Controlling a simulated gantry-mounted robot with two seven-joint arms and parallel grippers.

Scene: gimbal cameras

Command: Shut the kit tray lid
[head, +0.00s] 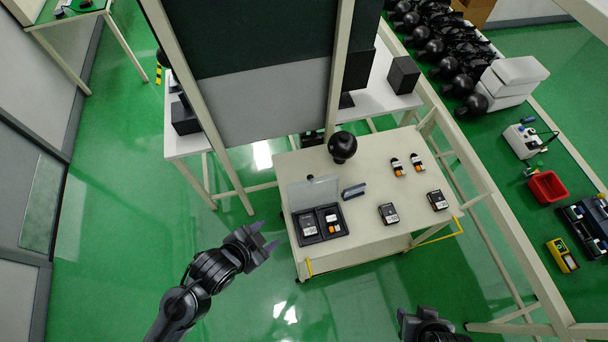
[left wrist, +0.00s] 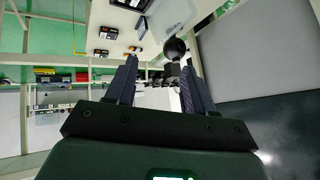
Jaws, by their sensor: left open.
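The black kit tray (head: 321,240) lies at the left end of a cream cart top. Its clear lid (head: 313,190) stands up open along the tray's far edge. The left compartment holds a dark piece with a white label (head: 309,229), the right one a small white-and-orange piece (head: 331,222). My left gripper (head: 270,234) is open and empty, left of the tray and apart from it. In the left wrist view its fingers (left wrist: 160,78) are spread, with the tray (left wrist: 131,4) and lid (left wrist: 168,16) near the top. My right gripper (head: 428,322) is partly cut off at the bottom edge.
On the cart (head: 371,232) stand a black sphere (head: 342,147), a dark block (head: 353,191), black boxes (head: 388,213) and (head: 437,200), and small orange-labelled pieces (head: 397,167). A large panel (head: 262,95) rises behind the cart. Green floor left of the cart is clear.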

